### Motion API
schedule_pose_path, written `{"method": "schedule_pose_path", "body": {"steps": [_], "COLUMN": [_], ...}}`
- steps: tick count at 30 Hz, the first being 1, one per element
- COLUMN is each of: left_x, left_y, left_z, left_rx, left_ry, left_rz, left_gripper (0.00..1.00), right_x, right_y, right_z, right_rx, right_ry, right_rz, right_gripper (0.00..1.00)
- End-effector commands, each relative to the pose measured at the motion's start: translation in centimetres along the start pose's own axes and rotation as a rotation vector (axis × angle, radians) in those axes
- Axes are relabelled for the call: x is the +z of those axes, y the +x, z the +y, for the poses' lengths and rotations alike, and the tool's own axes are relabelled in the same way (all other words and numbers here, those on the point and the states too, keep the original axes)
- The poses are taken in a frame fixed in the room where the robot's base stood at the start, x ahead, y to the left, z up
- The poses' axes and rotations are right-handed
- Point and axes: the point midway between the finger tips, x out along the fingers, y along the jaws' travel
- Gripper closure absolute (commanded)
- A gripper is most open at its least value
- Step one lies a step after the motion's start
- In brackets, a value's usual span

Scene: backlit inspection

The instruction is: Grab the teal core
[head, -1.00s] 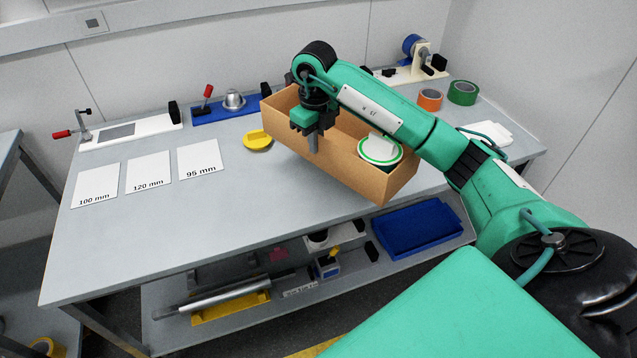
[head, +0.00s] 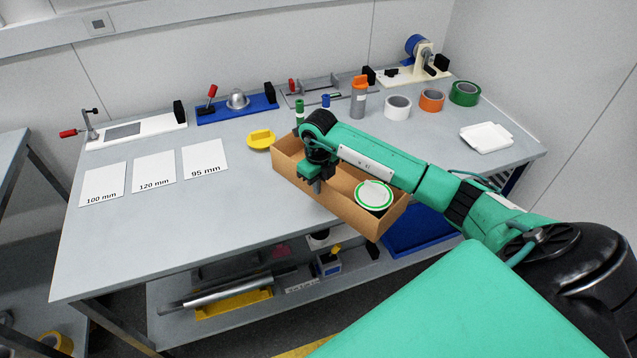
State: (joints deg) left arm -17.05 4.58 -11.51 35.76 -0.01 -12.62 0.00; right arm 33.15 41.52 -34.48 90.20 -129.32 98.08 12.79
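I cannot pick out a plainly teal core; the box floor is largely hidden. An open brown box (head: 343,212) is at the table's front, with its near corner overlapping the table edge in the picture. A round white piece with a green ring (head: 374,196) sits in its right part; I cannot tell if this is the core. My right gripper (head: 315,186) points down over the box's left part. Its fingertips are small and dark, and I cannot see whether they hold anything. My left gripper is out of view.
A yellow piece (head: 260,139) lies left of the box. White, orange and green rolls (head: 465,93) stand at the back right, near a white tray (head: 487,137).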

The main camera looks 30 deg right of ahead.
Motion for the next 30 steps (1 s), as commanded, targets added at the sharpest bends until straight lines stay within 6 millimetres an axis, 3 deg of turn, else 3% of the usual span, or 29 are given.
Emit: {"method": "schedule_pose_path", "body": {"steps": [6,10,22,30], "left_x": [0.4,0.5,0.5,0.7], "left_y": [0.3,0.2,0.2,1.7], "left_z": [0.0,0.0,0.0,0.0], "left_rx": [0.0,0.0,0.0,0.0], "left_ry": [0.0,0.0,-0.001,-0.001], "left_rz": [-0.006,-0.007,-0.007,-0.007], "left_gripper": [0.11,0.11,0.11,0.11], "right_x": [0.0,0.0,0.1,0.2], "right_y": [0.2,0.2,-0.4,-5.6], "right_z": [0.0,0.0,0.0,-0.1], "right_rx": [0.0,0.001,0.0,-0.003], "right_ry": [0.0,-0.001,-0.001,-0.003], "right_rz": [0.0,0.0,-0.003,-0.007], "right_gripper": [1.0,0.74,0.74,0.74]}}
